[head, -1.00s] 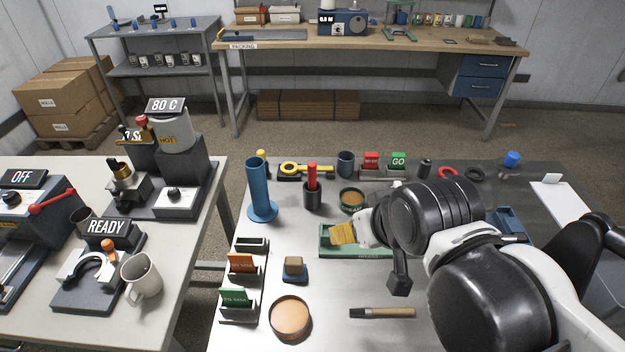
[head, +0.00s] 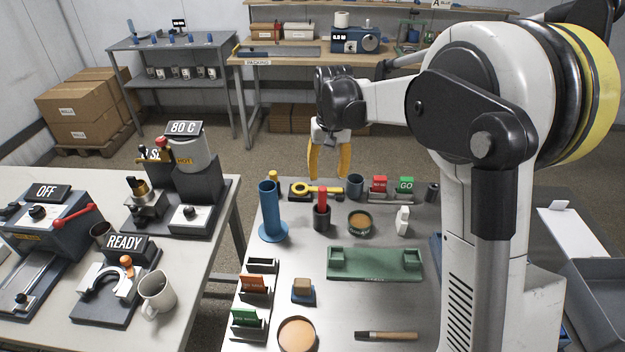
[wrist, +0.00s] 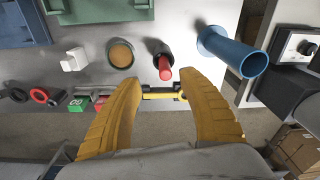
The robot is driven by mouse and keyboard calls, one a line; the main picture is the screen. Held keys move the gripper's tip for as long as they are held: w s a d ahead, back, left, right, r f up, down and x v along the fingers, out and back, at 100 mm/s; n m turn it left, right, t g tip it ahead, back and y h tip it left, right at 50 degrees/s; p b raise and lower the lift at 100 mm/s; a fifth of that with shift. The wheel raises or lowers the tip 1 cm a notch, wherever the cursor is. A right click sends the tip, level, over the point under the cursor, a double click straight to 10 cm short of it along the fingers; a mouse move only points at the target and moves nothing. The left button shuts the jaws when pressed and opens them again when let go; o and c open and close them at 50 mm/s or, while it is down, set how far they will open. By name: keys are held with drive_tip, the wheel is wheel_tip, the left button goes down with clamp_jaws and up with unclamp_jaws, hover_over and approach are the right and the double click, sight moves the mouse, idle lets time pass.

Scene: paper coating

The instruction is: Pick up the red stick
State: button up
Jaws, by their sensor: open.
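The red stick (head: 322,198) stands upright in a small dark cup (head: 321,222) on the grey table, just right of the blue tube. In the wrist view the red stick (wrist: 164,68) shows between and beyond my fingers, with its dark cup (wrist: 158,48) behind it. My gripper (head: 329,174) has yellow fingers, is open and empty, and points down above the table's back edge, behind the stick and apart from it. In the wrist view my gripper (wrist: 166,90) has its two fingers spread wide.
A tall blue tube (head: 270,212) stands left of the cup. A yellow ring tool (head: 316,190) lies behind it. A green tray (head: 375,264) lies in front.

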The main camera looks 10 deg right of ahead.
sight(322, 205)
drive_tip(key=shift+g, duration=0.4)
drive_tip(key=w+f, duration=0.1)
drive_tip(key=f, duration=0.1)
drive_tip(key=w+f, duration=0.2)
wheel_tip(322, 205, down, 5)
drive_tip(key=shift+f+b, duration=0.2)
drive_tip(key=shift+b, duration=0.35)
drive_tip(key=f, duration=0.1)
drive_tip(key=f+b, duration=0.1)
drive_tip(key=f, duration=0.1)
drive_tip(key=f+b, duration=0.1)
drive_tip(key=f, duration=0.1)
drive_tip(key=shift+s+a+f, duration=0.2)
drive_tip(key=shift+a+f, duration=0.05)
drive_tip(key=shift+a, duration=0.05)
drive_tip(key=shift+r, duration=0.1)
clamp_jaws()
